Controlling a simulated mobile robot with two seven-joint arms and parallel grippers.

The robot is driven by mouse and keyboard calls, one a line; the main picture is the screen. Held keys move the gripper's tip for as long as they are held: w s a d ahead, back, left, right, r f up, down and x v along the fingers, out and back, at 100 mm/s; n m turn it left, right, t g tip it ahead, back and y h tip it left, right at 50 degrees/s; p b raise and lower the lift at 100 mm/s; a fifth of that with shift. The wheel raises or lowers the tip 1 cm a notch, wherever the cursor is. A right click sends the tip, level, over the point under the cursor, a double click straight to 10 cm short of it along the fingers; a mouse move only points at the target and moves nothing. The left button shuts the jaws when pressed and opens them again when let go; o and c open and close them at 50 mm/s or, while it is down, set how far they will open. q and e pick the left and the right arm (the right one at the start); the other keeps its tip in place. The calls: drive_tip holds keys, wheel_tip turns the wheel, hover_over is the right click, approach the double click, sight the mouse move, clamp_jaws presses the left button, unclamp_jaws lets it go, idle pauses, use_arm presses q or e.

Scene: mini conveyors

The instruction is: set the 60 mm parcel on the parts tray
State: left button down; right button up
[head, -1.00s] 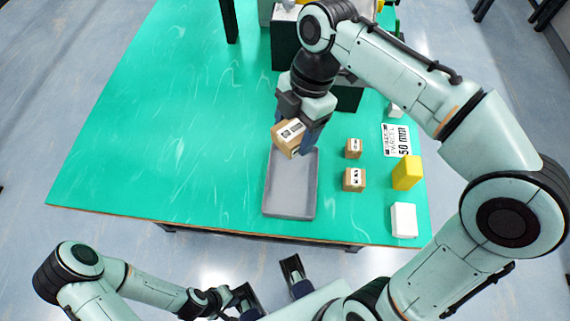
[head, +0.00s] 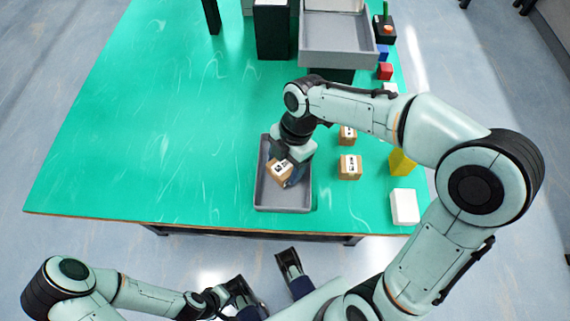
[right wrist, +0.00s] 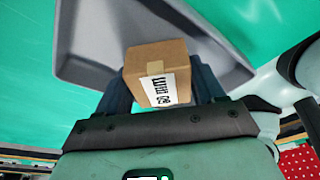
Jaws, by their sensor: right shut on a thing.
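My right gripper (head: 288,178) is shut on a brown cardboard parcel (head: 279,170) with a white label. In the right wrist view the parcel (right wrist: 152,60) sits between the fingers, and its upside-down label seems to read 60 mm. The parcel is over the inside of a shallow grey tray (head: 284,203) at the table's front edge; I cannot tell whether it touches the tray floor. The tray's rim (right wrist: 85,76) also shows behind the parcel in the right wrist view. My left gripper (head: 266,283) is open and empty, in front of the table.
Two brown parcels (head: 349,167) (head: 347,136) stand right of the tray, near a yellow block (head: 402,163) and a white block (head: 404,207). A raised grey bin (head: 338,52) and a black box (head: 271,30) stand at the back. The green table (head: 150,130) is clear on the left.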

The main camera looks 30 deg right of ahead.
drive_tip(key=shift+f, duration=0.4)
drive_tip(key=o, duration=1.1)
use_arm(q)
drive_tip(key=shift+f, duration=0.1)
drive_tip(key=r+p, duration=0.1)
drive_tip(key=s+r+p, duration=0.1)
drive_tip(key=shift+r+p, duration=0.2)
drive_tip(key=shift+p, duration=0.2)
use_arm(e)
drive_tip(key=v, duration=1.2)
use_arm(q)
drive_tip(key=shift+s, duration=0.1)
